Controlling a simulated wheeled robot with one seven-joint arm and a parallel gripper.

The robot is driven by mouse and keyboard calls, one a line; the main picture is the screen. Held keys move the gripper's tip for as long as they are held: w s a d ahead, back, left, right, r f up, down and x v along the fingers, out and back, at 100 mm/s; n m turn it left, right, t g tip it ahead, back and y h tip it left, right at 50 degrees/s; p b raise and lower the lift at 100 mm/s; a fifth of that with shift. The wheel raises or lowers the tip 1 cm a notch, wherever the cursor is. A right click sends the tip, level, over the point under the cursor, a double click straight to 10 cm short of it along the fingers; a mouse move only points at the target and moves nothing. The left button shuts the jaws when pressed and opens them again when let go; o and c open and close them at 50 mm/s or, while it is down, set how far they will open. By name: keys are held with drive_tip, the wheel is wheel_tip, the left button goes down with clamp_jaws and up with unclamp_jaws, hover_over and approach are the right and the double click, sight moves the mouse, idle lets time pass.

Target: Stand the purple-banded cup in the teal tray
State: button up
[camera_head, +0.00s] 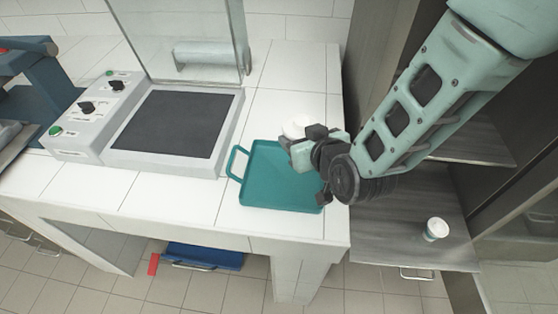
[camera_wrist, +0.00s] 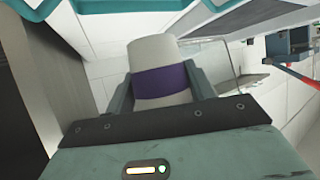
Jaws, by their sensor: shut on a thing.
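The purple-banded cup (camera_wrist: 163,80) is white with a wide purple band, and it fills the middle of the wrist view. My gripper (camera_wrist: 162,92) is shut on it, one finger on each side of the band. In the head view the white cup (camera_head: 296,127) shows just past my gripper (camera_head: 311,149), at the back right of the teal tray (camera_head: 262,191). My gripper hides part of the cup and the tray's right side. The tray's teal rim (camera_wrist: 95,6) also crosses the top of the wrist view. I cannot tell whether the cup touches the tray.
The tray lies on a white tiled counter (camera_head: 285,80) near its front right edge. A machine with a dark plate (camera_head: 168,124), knobs and a clear raised panel (camera_head: 190,30) stands to the left. Another white cup (camera_head: 435,229) stands on the grey surface to the right.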

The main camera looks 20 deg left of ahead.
wheel_tip(320, 180, down, 5)
drive_tip(key=shift+w+a+f+p, duration=0.1)
drive_tip(key=shift+f+p, duration=0.05)
drive_tip(key=shift+p, duration=0.55)
drive_tip(key=shift+f+p, duration=0.5)
drive_tip(key=shift+f, duration=1.75)
drive_tip(key=shift+f, duration=0.25)
drive_tip(key=o, duration=1.1)
drive_tip(key=shift+r, duration=0.1)
drive_tip(key=shift+r, duration=0.25)
drive_tip(key=b+v, duration=0.3)
drive_tip(key=v, duration=0.9)
